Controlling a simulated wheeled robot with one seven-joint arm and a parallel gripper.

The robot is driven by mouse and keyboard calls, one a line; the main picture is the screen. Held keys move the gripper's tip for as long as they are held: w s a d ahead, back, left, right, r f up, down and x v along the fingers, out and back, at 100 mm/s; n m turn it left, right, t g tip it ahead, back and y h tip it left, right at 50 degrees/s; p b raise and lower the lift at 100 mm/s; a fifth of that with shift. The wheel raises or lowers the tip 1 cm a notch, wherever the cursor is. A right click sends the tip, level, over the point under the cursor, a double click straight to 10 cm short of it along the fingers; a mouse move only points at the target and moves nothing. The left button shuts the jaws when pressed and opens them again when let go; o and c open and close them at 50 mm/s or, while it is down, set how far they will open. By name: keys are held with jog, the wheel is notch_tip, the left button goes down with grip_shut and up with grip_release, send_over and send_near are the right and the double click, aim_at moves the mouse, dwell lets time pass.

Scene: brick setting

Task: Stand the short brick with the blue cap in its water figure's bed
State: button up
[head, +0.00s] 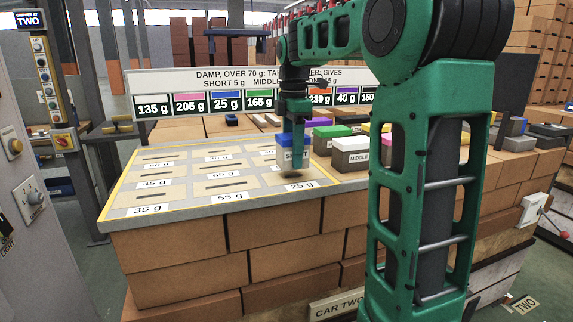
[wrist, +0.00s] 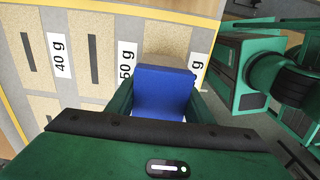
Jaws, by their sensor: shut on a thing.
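The short brick with the blue cap (head: 285,140) is between the fingers of my gripper (head: 297,146), which is shut on it. Its front reads "SHORT". The sign (head: 258,90) has a blue plate (head: 227,93) over "25 g".
Other beds have slots and cards, including "35 g" (head: 148,209) and "55 g" (head: 230,196). A green-capped brick (head: 332,131), a white-capped "MIDDLE" brick (head: 352,143) and a purple-capped brick (head: 318,122) stand to the right. My arm hides part of that side.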

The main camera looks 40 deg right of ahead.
jog(key=shift+f, duration=1.35)
jog(key=o, duration=1.5)
jog(key=shift+f, duration=0.1)
jog(key=shift+c, duration=0.2)
notch_tip(320, 180, up, 12)
jog(key=shift+r, duration=0.1)
